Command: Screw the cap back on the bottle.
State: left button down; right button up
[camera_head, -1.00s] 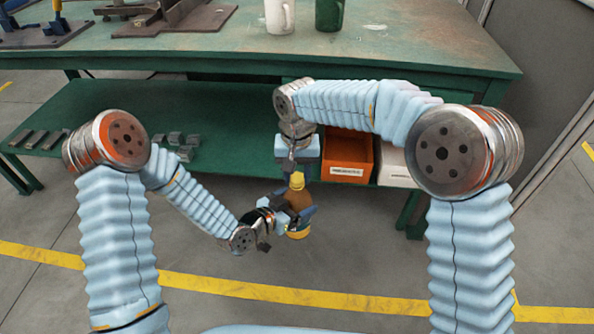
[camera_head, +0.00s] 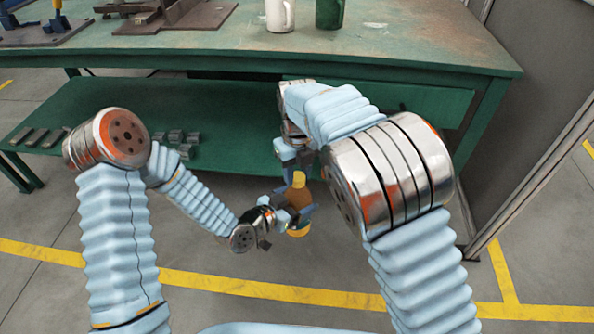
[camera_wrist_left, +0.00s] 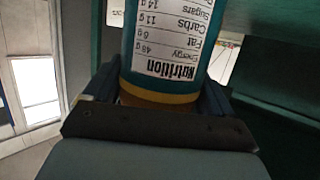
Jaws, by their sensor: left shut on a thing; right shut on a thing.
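My left gripper (camera_head: 300,214) is shut around the body of the brown bottle (camera_head: 299,196), which stands upright in the air in front of the bench. The bottle's blue label with a white nutrition panel fills the left wrist view (camera_wrist_left: 172,50), between the two fingers. A yellow cap (camera_head: 298,180) is at the top of the bottle. My right gripper (camera_head: 297,165) points down from above and is shut on the cap. The cap is in line with the neck, but I cannot tell how far its thread is engaged.
The green bench (camera_head: 400,58) stands behind my grippers, with a white mug (camera_head: 280,15) and a green mug (camera_head: 329,13) on top. Its lower shelf (camera_head: 90,105) carries several metal blocks. A grey panel (camera_head: 535,90) stands at the right. The floor around the bottle is clear.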

jog(key=m, duration=0.2)
jog(key=f+m, duration=0.1)
jog(key=m, duration=0.1)
jog(key=shift+s+d, duration=0.15)
jog(key=shift+d, duration=0.05)
jog(key=shift+a+r+m, duration=0.15)
jog(key=shift+r+m, duration=0.3)
jog(key=shift+m, duration=0.25)
jog(key=o, duration=1)
jog(key=shift+r, duration=2.3)
jog(key=shift+c, duration=0.4)
